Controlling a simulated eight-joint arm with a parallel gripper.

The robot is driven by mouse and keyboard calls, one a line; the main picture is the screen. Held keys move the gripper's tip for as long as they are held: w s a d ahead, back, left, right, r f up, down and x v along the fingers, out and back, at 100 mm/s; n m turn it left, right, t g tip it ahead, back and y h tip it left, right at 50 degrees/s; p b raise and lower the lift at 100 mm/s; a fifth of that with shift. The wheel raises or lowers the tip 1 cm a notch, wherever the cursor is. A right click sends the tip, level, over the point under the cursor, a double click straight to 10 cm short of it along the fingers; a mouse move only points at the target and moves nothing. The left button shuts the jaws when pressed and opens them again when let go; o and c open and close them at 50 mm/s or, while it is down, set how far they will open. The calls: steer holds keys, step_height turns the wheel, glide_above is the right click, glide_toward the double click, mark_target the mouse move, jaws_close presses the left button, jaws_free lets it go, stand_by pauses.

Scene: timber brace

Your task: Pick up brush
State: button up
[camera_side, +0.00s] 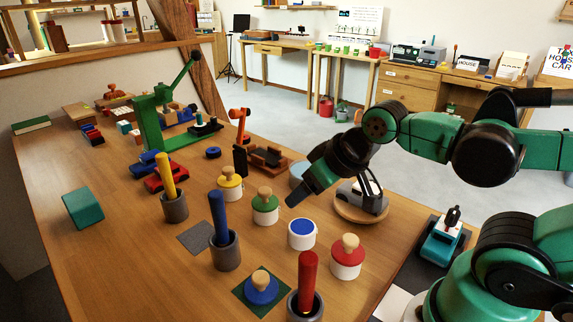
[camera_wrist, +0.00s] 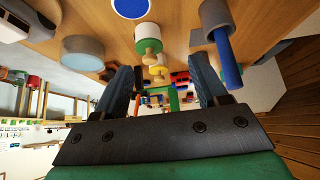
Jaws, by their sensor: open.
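No thing is plainly marked as the brush. Short wooden-knobbed pieces, brush-like, stand in white pots with yellow (camera_side: 230,183), green (camera_side: 265,206) and red (camera_side: 347,254) collars. A blue-based one (camera_side: 261,289) stands on a dark green square. A white pot (camera_side: 302,234) with a blue top has no knob. My gripper (camera_side: 293,201) hangs empty above the table, just behind the blue-topped pot and right of the green-collared one. In the wrist view my gripper (camera_wrist: 162,68) shows two spread fingers with nothing held. The blue-based piece is outside the wrist view.
Grey cups hold upright yellow (camera_side: 165,172), blue (camera_side: 219,218) and red (camera_side: 307,279) rods close to the pots. A grey machine on a round wooden board (camera_side: 361,208) stands right of my gripper. A green press (camera_side: 151,125) is farther back. The table's left front is mostly clear.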

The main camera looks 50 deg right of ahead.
steer(key=shift+r, duration=0.1)
step_height(320, 180, up, 6)
steer(key=f+g, duration=0.1)
steer(key=g, duration=0.6)
glide_above(306, 280)
steer(key=shift+w+d+r, duration=0.2)
steer(key=shift+d+r, duration=0.05)
steer(key=shift+d, duration=0.05)
steer(key=f, duration=0.4)
steer(key=shift+w+d+f, duration=0.15)
steer(key=shift+d+f, duration=0.05)
steer(key=shift+f, duration=3.15)
jaws_close()
